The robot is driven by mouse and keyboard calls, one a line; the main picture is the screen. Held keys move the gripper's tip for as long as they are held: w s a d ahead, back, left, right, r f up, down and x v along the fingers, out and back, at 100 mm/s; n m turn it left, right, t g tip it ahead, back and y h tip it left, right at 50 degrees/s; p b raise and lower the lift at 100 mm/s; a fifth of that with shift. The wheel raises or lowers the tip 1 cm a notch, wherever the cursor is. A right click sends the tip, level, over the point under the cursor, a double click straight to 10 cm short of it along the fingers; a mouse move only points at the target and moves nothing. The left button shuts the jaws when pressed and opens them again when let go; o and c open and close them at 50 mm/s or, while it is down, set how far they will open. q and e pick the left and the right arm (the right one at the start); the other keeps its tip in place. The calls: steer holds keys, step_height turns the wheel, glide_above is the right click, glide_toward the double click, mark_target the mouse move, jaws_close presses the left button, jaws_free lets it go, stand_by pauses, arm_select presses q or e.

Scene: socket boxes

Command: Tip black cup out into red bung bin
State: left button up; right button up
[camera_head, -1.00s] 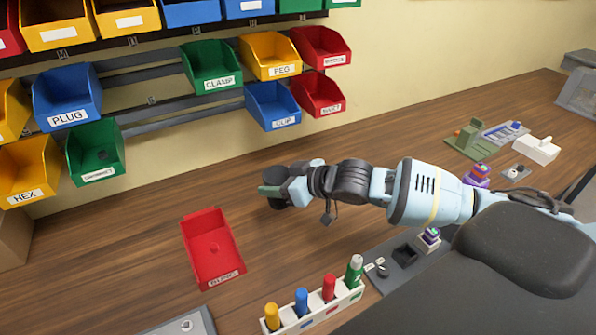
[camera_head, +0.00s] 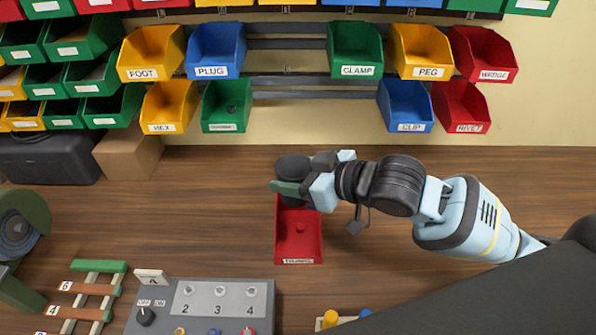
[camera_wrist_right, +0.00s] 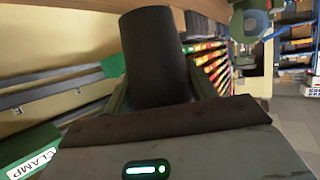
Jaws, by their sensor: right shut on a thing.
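My right gripper (camera_head: 288,187) is shut on the black cup (camera_head: 293,166), at the far end of the red bung bin. The cup also fills the upper middle of the right wrist view (camera_wrist_right: 155,55), between the fingers. Its mouth and contents are hidden, and its exact tilt is hard to tell. The red bung bin (camera_head: 298,250) stands on the bench with its label facing me. A red bung (camera_head: 300,227) shows inside it. The gripper and cup cover the bin's far edge. My left gripper is not in view.
Labelled bins hang on wall rails behind, including the green clamp bin (camera_head: 355,50) and the blue clip bin (camera_head: 405,105). A grey switch panel (camera_head: 215,300) lies at the front left, and a cardboard box (camera_head: 128,155) at the back left. Bench left of the bin is clear.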

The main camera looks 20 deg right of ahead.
mark_target(301, 205)
steer(key=shift+f, duration=0.15)
